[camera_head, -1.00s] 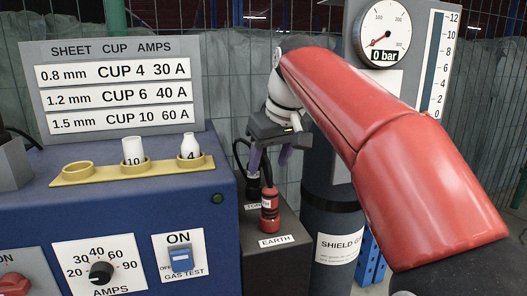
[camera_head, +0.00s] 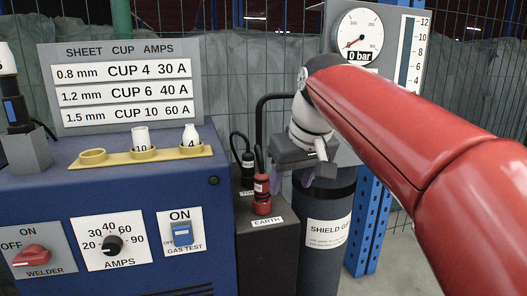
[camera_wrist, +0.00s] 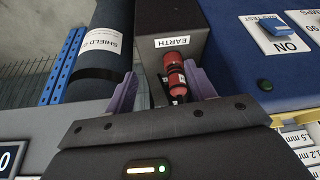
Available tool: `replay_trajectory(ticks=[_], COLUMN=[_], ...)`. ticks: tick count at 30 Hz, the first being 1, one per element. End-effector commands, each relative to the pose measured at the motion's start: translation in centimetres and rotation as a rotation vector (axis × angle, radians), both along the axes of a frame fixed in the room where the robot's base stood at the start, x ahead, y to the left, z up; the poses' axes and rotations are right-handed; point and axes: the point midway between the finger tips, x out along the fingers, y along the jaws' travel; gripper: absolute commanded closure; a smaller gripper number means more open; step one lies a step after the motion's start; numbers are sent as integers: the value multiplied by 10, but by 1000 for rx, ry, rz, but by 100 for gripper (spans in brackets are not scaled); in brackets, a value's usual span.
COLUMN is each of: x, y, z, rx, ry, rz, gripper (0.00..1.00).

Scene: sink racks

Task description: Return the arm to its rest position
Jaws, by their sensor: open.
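My arm reaches in from the right in the head view as a thick red link. My gripper (camera_head: 305,180) hangs from its white wrist, right of the red plug and in front of the grey gas cylinder. In the wrist view its two purple fingers are apart, with my gripper (camera_wrist: 161,90) open. The red earth plug (camera_wrist: 175,78) shows beyond the gap between the fingers. It also shows in the head view (camera_head: 262,195), upright at the EARTH label, left of the gripper. Nothing is seen held.
The blue welder (camera_head: 130,190) carries a yellow cup rack (camera_head: 115,160) with cups 10 and 4, one rack place empty. A torch (camera_head: 14,108) stands in a grey holder at far left. The shield gas cylinder (camera_head: 325,235) and blue post (camera_head: 365,225) are close to the arm.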

Motion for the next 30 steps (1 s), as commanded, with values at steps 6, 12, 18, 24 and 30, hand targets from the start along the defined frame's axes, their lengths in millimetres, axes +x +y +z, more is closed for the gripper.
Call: replay_trajectory(ticks=[6,12,18,24,30], x=[-46,-117,-174,-195,-196], y=[-33,-71,-93,-99,-100], z=[-30,-95,-163,-193,-195], rx=[4,10,16,18,18], ry=[-17,-46,-70,-79,-78], rz=[-108,-258,-374,-415,-417], gripper=[45,45,45,45,45])
